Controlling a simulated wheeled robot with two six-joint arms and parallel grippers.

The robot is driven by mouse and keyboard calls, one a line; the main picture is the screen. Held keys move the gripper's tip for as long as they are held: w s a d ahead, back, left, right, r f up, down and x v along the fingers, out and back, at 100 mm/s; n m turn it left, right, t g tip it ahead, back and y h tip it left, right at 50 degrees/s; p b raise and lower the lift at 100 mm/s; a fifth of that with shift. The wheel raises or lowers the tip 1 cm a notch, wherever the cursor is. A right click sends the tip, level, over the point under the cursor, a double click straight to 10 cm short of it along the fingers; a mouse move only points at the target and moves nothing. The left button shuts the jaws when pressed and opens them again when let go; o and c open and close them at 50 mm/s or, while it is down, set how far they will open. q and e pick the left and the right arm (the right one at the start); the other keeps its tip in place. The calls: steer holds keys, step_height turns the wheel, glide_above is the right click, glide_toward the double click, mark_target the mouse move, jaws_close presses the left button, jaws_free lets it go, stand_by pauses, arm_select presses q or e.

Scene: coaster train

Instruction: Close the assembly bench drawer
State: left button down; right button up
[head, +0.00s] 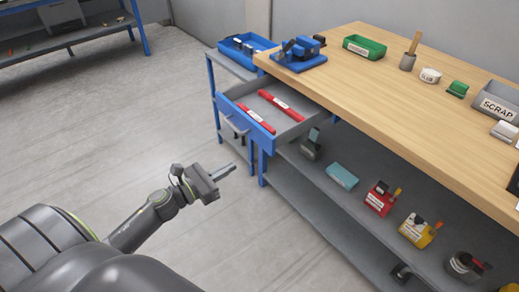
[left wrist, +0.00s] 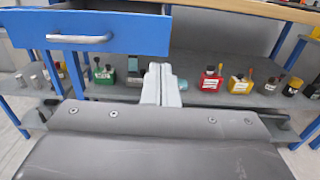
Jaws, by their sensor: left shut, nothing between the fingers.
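The assembly bench drawer (head: 248,119) stands pulled out from the left end of the wooden-topped bench (head: 400,105). It has a blue front and a grey inside with two red-handled items (head: 281,105) lying in it. In the left wrist view the blue drawer front (left wrist: 130,32) and its silver bar handle (left wrist: 80,38) show at the upper left. My left gripper (head: 228,170) is shut and empty, in front of and below the drawer, apart from it. In the left wrist view its fingertips (left wrist: 161,72) point toward the lower shelf. My right gripper is not in view.
A blue tray (head: 245,47) stands on a side stand left of the bench. A blue fixture (head: 299,54), a green bin (head: 364,47) and a scrap bin (head: 496,101) stand on the top. The lower shelf (head: 330,205) holds several small items. Floor (head: 90,150) to the left is clear.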

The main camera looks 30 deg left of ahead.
mark_target(268, 145)
arm_select(q)
steer(key=p+x, duration=0.3)
steer(key=x, duration=0.7)
steer(key=shift+w+d+r, duration=0.1)
steer(key=shift+w, duration=0.3)
steer(key=shift+w+d, duration=0.25)
steer(key=shift+w, duration=0.3)
steer(key=shift+w, duration=0.15)
